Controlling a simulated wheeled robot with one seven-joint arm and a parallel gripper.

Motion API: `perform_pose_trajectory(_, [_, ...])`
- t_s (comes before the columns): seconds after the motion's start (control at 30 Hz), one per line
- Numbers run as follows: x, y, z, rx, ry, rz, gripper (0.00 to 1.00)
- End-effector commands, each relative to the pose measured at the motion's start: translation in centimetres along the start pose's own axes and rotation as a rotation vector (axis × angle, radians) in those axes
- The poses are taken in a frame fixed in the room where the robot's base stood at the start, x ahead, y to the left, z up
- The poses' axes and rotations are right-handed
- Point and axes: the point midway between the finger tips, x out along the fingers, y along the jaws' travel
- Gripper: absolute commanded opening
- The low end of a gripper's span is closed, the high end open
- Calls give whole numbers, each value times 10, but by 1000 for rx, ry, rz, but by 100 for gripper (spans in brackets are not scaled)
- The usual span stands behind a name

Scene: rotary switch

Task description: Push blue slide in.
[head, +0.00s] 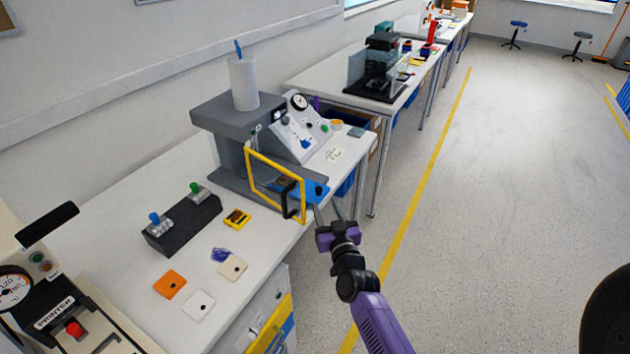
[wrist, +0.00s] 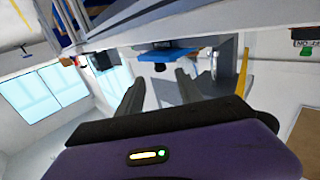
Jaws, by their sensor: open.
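The blue slide (head: 307,187) sticks out of the base of a grey press-like machine (head: 222,108), with a dark knob near its outer end. In the wrist view the blue slide (wrist: 168,55) shows ahead, and its dark knob lies roughly in line with the gap between my fingers. My gripper (head: 327,207) is just in front of the slide's outer end, near the bench edge. In the wrist view my gripper (wrist: 158,90) has its fingers apart with nothing between them. I cannot tell from these frames whether it touches the slide.
A yellow guard frame (head: 276,163) with a black handle (head: 290,200) stands close left of my gripper. A sloped control panel (head: 305,125) is behind. A black switch box (head: 183,224) and several small plates lie on the bench (head: 120,208).

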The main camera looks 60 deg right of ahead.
Motion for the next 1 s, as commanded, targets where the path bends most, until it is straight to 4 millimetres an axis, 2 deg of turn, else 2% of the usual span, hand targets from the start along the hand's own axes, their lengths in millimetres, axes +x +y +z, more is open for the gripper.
perform_pose_trajectory(0.17, [9,-1,-2,-1,0,-2,43])
perform_pose_trajectory(0.6, [66,0,-1,-1,0,-2,43])
perform_pose_trajectory(0.8, [77,0,0,-2,0,0,43])
perform_pose_trajectory(1.0, [78,0,0,-2,0,0,43])
